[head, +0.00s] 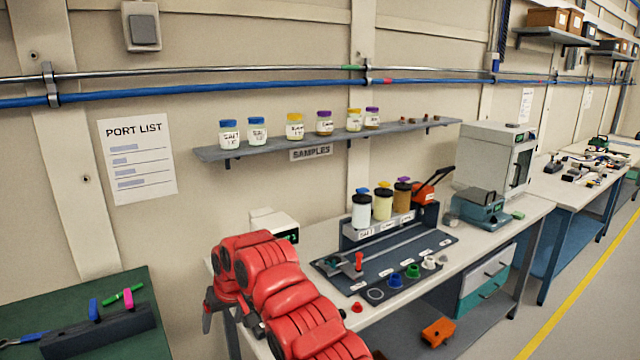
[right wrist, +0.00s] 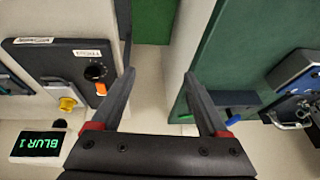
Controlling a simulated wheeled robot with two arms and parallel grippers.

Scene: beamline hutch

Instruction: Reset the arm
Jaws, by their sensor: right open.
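My right arm (head: 285,295), with red segmented links, reaches in from the bottom of the head view, in front of the bench. Its gripper (head: 209,318) is at the left end of the bench and mostly hidden behind the red links; one dark finger shows. In the right wrist view the gripper (right wrist: 158,98) has its two dark fingers spread wide with nothing between them. Past the fingers are a pale strip and green surfaces. My left gripper is not in view.
The bench (head: 535,210) holds a dark tray (head: 440,245), lidded jars (head: 383,203) and a grey oven (head: 485,155). A shelf (head: 275,147) with sample jars is above. A green table (head: 130,290) with a dark rack (head: 95,332) stands left, with a gap between.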

